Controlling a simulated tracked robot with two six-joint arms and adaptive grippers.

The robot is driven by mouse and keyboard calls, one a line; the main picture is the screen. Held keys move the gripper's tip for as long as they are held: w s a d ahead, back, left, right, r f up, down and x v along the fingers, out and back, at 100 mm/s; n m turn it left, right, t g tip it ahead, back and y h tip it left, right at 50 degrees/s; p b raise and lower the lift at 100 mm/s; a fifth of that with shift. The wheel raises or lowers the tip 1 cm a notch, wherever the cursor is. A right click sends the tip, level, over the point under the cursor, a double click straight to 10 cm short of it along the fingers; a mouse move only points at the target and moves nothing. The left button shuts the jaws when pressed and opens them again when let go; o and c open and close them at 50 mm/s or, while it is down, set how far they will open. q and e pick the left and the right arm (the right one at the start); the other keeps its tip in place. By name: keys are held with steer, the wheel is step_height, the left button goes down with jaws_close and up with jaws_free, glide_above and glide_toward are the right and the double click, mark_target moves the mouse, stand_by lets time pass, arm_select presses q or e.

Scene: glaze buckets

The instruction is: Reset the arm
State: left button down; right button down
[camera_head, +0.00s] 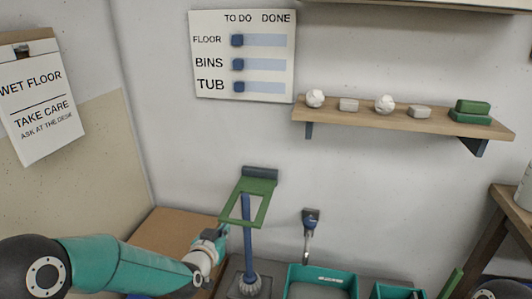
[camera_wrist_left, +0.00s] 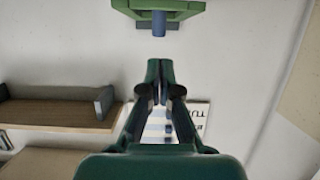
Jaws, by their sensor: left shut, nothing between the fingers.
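My left arm (camera_head: 120,265) comes in from the lower left. Its gripper (camera_head: 222,232) is just left of the blue-handled brush (camera_head: 248,240), close below the green wall bracket (camera_head: 262,187). In the left wrist view the fingers (camera_wrist_left: 160,68) are shut with nothing between them. The bracket (camera_wrist_left: 180,6) and the end of the blue handle (camera_wrist_left: 159,24) show beyond the fingertips, apart from them. The brush is upright, with its pale head low down and its handle top at the bracket's open frame. My right gripper is not in view.
Teal buckets (camera_head: 322,270) stand right of the brush. A shelf (camera_head: 385,117) holds small items. A task board (camera_head: 243,55) hangs on the wall. A cardboard-coloured surface (camera_head: 165,232) lies behind my left arm.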

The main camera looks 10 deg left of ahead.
arm_select(q)
steer(key=s+d+f+g+p, duration=0.1)
steer(key=s+f+g+p, duration=0.45)
steer(key=s+f, duration=1.05)
steer(key=s+d+f+n+g+h, duration=0.1)
steer(key=s+d+f+g, duration=0.1)
steer(key=s, duration=0.7)
steer(key=s+d+f+n+g+h+b, duration=0.1)
steer(key=s+d+f+n+g, duration=0.1)
steer(key=s+f+g, duration=0.3)
steer(key=s+g, duration=0.1)
steer(key=s, duration=0.3)
steer(key=shift+d+f+h, duration=0.3)
steer(key=shift+d, duration=0.1)
